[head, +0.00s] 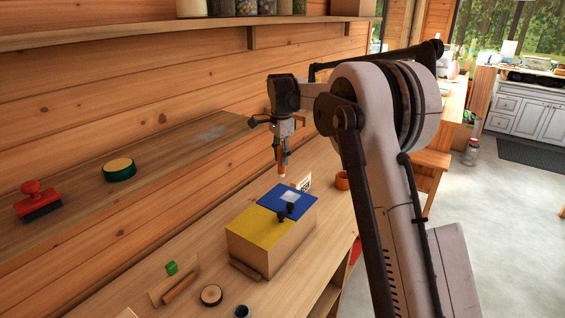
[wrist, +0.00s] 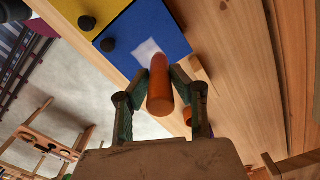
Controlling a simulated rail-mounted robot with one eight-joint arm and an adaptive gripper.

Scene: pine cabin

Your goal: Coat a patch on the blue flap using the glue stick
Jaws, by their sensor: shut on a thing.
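My gripper (head: 282,153) is shut on the orange glue stick (head: 281,170), which points down with its pale tip lowest. In the wrist view the stick (wrist: 160,92) sits between both fingers. The blue flap (head: 303,207) forms the far half of a box top, beside a yellow flap (head: 253,228). A whitish patch (head: 290,197) lies on the blue flap; it also shows in the wrist view (wrist: 148,49), just beyond the stick. In the head view the stick appears above the flap's far edge, with its tip apart from the surface.
Two small dark knobs (head: 286,213) stand up on the box top. An orange ring-like object (head: 342,180) and a small patterned card (head: 304,183) are near the box. A green block (head: 172,268) and a round wooden piece (head: 211,295) lie on the near bench. A shelf (head: 150,158) runs along the wall.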

